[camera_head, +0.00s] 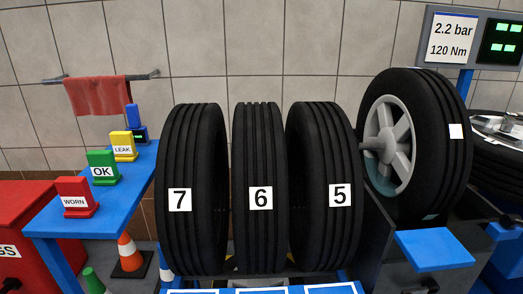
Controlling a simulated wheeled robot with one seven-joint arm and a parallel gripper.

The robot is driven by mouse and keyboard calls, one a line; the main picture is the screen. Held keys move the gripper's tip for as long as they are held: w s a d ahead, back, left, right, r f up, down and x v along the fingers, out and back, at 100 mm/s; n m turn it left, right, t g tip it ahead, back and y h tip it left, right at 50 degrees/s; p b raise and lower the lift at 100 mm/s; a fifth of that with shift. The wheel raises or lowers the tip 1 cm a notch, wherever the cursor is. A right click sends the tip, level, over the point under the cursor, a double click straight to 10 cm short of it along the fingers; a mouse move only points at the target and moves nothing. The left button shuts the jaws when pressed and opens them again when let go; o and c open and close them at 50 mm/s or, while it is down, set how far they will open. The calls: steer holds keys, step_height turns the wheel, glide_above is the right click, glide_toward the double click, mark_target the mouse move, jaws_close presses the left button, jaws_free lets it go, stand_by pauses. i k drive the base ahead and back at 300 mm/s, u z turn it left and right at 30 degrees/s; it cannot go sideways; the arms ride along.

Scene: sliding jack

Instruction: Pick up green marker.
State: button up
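The green marker (102,168) stands upright on a narrow blue table (125,200) at the left. It carries a white label reading OK. A red marker (75,197) labelled WORN stands nearer on the same table, and a yellow marker (123,145) labelled LEAK stands farther back. The green marker stands apart from both. I cannot make out my gripper in this view.
Tyres numbered 7 (190,235), 6 (260,230) and 5 (330,230) stand upright right of the table. A mounted wheel (430,140) is farther right. An orange cone (129,255) and a red cabinet (30,225) flank the table. A red towel (97,95) hangs behind.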

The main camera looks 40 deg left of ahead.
mark_target(102, 163)
steer(key=u, duration=3.5)
steer(key=k, duration=1.1)
steer(key=u, duration=1.05)
steer(key=i, duration=1.55)
steer(key=z, duration=0.85)
steer(key=i, duration=1.1)
steer(key=z, duration=1.1)
